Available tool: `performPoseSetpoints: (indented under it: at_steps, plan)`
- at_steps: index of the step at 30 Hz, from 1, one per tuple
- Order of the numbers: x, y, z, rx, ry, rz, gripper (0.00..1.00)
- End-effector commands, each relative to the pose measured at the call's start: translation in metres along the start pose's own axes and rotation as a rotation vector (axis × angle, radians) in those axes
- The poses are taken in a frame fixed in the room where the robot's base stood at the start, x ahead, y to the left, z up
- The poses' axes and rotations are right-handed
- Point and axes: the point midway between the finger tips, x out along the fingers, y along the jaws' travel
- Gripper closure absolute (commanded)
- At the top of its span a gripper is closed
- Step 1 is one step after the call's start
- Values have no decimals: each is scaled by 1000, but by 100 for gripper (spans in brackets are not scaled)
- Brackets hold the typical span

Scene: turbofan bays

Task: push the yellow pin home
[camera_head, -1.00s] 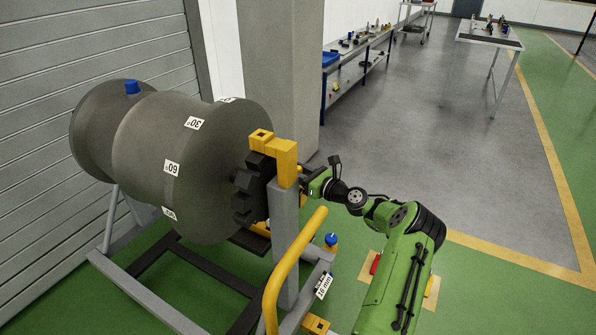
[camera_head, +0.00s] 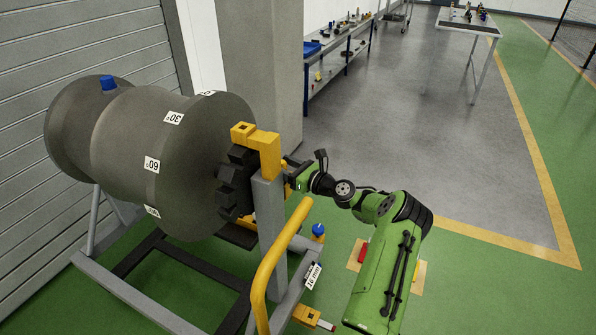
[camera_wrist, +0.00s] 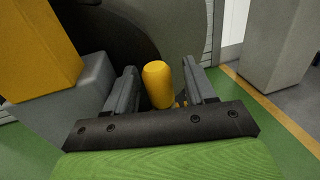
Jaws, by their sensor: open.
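In the wrist view a yellow rounded cylinder, which looks like the yellow pin (camera_wrist: 157,84), stands between the two fingers of my gripper (camera_wrist: 160,88). A gap shows on each side of it, so the jaws are open around it without gripping. Its far end is hard to make out against the dark grey surface behind. In the head view my gripper (camera_head: 289,174) is just right of the grey post (camera_head: 268,215), which partly hides it. I cannot clearly make out the pin in that view.
A yellow bracket (camera_head: 262,145) tops the post beside a black toothed part (camera_head: 235,185) and the large grey drum (camera_head: 165,150). A curved yellow handrail (camera_head: 272,262) rises in front. A blue knob (camera_head: 318,229) is near. Open floor (camera_head: 440,150) lies right.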

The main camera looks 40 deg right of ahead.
Motion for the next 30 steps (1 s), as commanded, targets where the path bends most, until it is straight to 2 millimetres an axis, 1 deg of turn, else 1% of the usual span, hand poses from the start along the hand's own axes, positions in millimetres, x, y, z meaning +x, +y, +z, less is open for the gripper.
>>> performPoseSetpoints:
  at_steps: [9, 12, 15, 18, 20, 30]
  plan:
    - [-88, -1, 2, 6, -1, -1, 35]
    - [-114, -2, 2, 5, -1, -3, 35]
    - [-133, -2, 2, 2, -2, -3, 35]
    - [-144, -2, 1, 2, -2, -2, 35]
    - [-147, -2, 0, 2, -2, -2, 35]
    - [-148, -2, 0, 1, -1, -2, 35]
